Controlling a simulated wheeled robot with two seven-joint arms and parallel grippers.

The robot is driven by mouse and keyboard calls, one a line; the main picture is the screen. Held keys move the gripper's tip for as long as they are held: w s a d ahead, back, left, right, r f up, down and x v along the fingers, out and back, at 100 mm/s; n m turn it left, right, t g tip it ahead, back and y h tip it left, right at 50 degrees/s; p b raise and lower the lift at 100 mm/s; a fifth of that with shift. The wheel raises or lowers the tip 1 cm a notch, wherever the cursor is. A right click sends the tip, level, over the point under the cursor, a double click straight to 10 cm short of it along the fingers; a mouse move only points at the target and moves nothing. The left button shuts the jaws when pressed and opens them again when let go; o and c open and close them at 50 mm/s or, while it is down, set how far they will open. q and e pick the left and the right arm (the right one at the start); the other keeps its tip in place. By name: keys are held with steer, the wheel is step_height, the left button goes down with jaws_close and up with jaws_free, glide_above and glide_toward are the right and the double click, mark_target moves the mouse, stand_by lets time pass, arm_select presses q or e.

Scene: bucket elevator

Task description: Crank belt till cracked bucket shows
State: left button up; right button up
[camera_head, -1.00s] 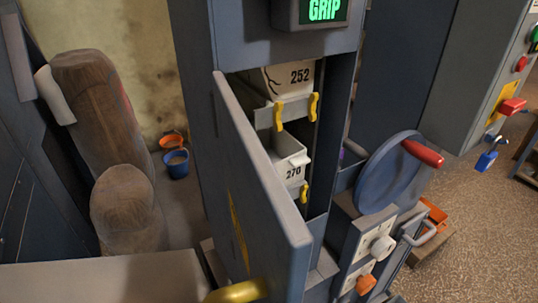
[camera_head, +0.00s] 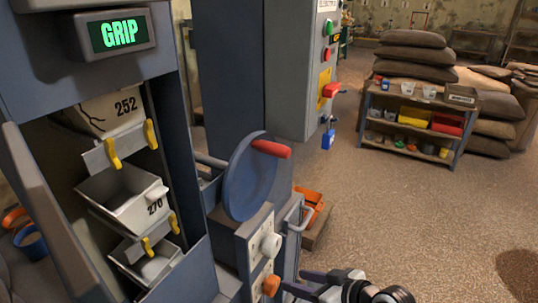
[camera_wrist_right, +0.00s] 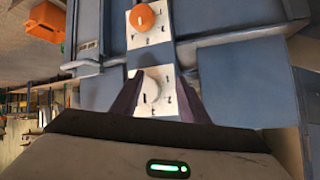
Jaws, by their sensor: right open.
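The bucket belt shows through the open housing in the head view. The upper white bucket, 252 (camera_head: 102,112), has a dark jagged crack line at its left. Bucket 270 (camera_head: 122,196) hangs below it, with another white bucket (camera_head: 152,263) lower. The crank is a blue wheel (camera_head: 250,180) with a red handle (camera_head: 270,149) at its upper right. My right gripper (camera_head: 292,281) is low, below the wheel, near the orange knob (camera_head: 271,285) and white knob (camera_head: 271,245). Its open fingers (camera_wrist_right: 156,88) straddle the white knob in the wrist view. My left gripper is out of view.
A screen (camera_head: 119,33) reads GRIP. The housing door (camera_head: 45,215) stands open at left. A control post (camera_head: 305,70) has a red lever (camera_head: 331,90) and a blue padlock (camera_head: 328,139). An orange bin (camera_head: 310,205) lies behind the knob panel. Open floor reaches a shelf (camera_head: 412,125).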

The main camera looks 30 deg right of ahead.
steer(key=w+d+r+t+y, duration=0.1)
steer(key=w+d+r, duration=0.15)
steer(key=r, duration=0.35)
steer(key=w+d+r+t+y, duration=0.1)
steer(key=w+d+r, duration=0.15)
steer(key=r, duration=0.45)
steer(key=n+t+y, duration=0.3)
steer(key=y, duration=0.1)
glide_toward(272, 148)
steer(key=w, duration=0.2)
steer(key=p+x, duration=0.1)
steer(key=x, duration=0.6)
steer(key=shift+w+a+f+p, duration=0.1)
steer(key=shift+w+f+p, duration=0.1)
steer(key=shift+w+p, duration=0.2)
steer(key=shift+w+a+f, duration=0.15)
steer(key=shift+w+a, duration=0.15)
steer(key=shift+w, duration=0.1)
jaws_close()
